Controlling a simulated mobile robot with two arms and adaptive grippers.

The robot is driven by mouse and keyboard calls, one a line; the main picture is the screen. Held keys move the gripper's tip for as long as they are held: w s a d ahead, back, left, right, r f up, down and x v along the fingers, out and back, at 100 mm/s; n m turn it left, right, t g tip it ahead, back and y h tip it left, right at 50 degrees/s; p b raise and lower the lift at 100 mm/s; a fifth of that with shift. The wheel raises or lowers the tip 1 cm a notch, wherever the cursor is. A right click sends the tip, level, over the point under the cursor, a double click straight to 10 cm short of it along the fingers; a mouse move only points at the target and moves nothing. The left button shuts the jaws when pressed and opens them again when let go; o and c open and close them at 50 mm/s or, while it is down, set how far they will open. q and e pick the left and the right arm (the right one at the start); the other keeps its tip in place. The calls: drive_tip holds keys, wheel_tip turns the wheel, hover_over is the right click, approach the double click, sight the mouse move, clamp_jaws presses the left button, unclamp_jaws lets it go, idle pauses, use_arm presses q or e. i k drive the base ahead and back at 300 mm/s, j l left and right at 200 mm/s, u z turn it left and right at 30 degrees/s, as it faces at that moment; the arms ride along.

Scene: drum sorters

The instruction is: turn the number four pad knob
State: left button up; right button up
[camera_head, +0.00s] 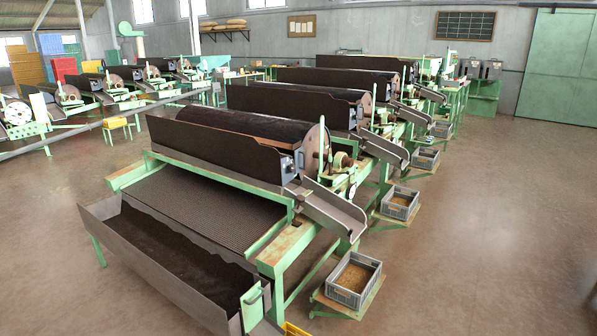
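A row of drum sorters runs back from the foreground. The nearest has a dark drum (255,124) behind a long dark board, with a round end disc (315,150) at its right. Small fittings, wheels and a green post stand at its right end, above a metal chute (333,208). Similar drums (300,99) stand behind it, with their end fittings partly hidden by one another. I cannot make out a pad knob or any number marking, so I cannot tell which sorter is number four. Neither of my grippers is in view.
A long trough (150,268) of dark material fills the front left. Grey crates (345,297) of grain sit on low wooden stands along the row's right side. The floor (500,220) to the right is open. A second row of machines (70,95) stands at the left.

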sight(291, 167)
drive_tip(key=i+l+u, duration=0.15)
drive_tip(key=l, duration=0.25)
drive_tip(key=i+l+u, duration=0.1)
drive_tip(key=l, duration=0.35)
drive_tip(key=i+l+u, duration=0.15)
drive_tip(key=l, duration=0.25)
drive_tip(key=l+u, duration=0.1)
drive_tip(key=l, duration=0.35)
drive_tip(key=i, duration=0.05)
